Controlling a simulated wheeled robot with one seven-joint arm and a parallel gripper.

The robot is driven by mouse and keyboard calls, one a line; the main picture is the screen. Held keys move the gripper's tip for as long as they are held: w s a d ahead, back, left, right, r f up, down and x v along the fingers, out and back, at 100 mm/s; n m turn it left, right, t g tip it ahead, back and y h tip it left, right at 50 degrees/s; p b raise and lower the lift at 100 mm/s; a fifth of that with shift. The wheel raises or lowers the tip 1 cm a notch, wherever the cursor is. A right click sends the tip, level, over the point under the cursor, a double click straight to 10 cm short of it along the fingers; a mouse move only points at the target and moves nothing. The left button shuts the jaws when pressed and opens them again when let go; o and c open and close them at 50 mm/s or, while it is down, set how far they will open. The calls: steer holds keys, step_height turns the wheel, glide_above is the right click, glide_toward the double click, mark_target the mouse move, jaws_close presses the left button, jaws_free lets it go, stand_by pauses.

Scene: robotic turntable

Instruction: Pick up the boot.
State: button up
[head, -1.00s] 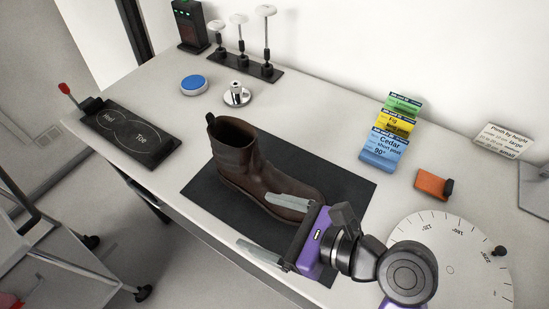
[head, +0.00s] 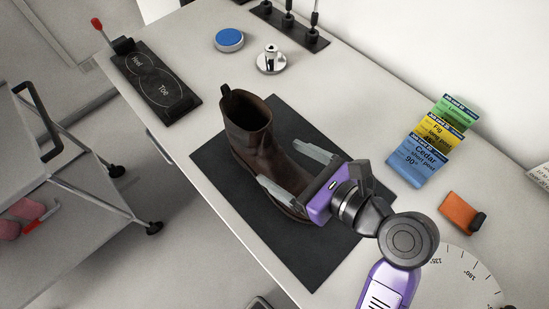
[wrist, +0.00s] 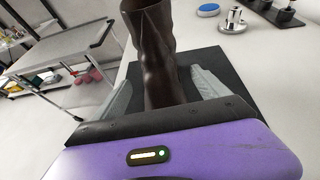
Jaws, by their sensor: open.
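The brown leather boot (head: 258,143) stands upright on a black mat (head: 312,262) on the table, with its toe toward my gripper. My gripper (head: 296,168) is open, with one grey finger on each side of the boot's front part. In the head view the far finger lies beyond the boot and the near finger crosses in front of it. In the wrist view the boot (wrist: 155,50) rises between the two fingers (wrist: 160,92), and its toe is hidden behind the gripper's body. I cannot tell whether the fingers touch the boot.
A black heel-and-toe plate (head: 157,85), a blue round button (head: 229,40) and a metal fixture (head: 271,60) lie beyond the boot. Colored cards (head: 428,145), an orange block (head: 459,211) and a white dial (head: 455,280) are at right. A grey cart (head: 60,180) stands left, off the table.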

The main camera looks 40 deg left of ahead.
mark_target(279, 161)
steer(key=shift+x, duration=2.25)
steer(key=shift+f, duration=0.15)
jaws_close()
